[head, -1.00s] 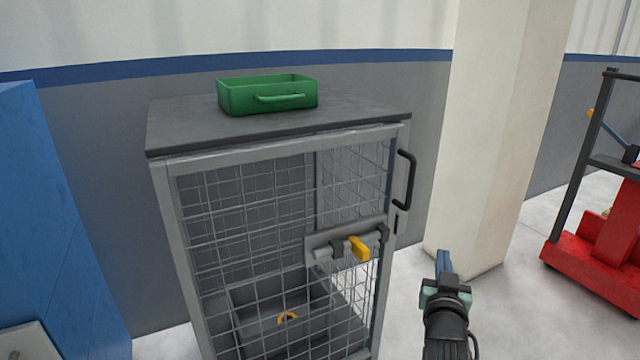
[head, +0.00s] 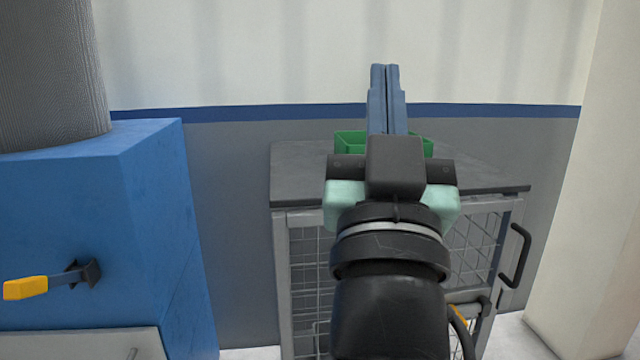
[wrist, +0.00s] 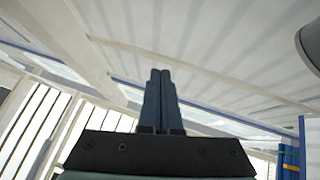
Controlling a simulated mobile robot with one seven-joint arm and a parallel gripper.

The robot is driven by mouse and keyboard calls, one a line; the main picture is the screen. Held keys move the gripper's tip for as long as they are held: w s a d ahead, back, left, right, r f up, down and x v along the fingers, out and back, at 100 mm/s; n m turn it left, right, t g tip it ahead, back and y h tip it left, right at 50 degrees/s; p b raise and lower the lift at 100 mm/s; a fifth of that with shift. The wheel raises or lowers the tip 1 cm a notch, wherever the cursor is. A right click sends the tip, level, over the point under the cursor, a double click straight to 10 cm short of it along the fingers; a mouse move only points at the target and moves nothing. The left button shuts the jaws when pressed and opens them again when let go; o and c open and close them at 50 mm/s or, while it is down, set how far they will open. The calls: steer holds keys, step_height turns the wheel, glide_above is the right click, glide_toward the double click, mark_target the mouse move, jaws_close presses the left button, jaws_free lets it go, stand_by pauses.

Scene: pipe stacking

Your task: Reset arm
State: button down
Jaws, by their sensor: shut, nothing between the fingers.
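My gripper (head: 385,70) is raised in the middle of the head view, pointing up, with its two blue fingers together and nothing between them. In the wrist view the fingers (wrist: 161,75) are also side by side, against the ceiling and upper walls. My arm and gripper hide much of the wire-mesh cage (head: 280,265) and the middle of the green tray (head: 350,140) on its top. The gripper appears in front of the tray; no contact shows.
A blue cabinet (head: 90,210) with a yellow-ended lever (head: 28,288) stands at left, a grey cylinder (head: 50,70) on top. The cage's black door handle (head: 522,255) sticks out at right. A pale pillar (head: 590,210) stands at the right edge. The wall above the tray is clear.

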steer(key=s+a+r+n+t+y+p, duration=0.2)
steer(key=s+a+r+y+p, duration=0.1)
steer(key=s+a+r, duration=0.45)
step_height(320, 180, up, 36)
steer(key=s+d+p, duration=0.1)
steer(key=d+p, duration=0.1)
steer(key=p, duration=3.3)
steer(key=shift+s+r+p, duration=0.15)
steer(key=shift+s+p, duration=0.15)
steer(key=shift+p, duration=0.05)
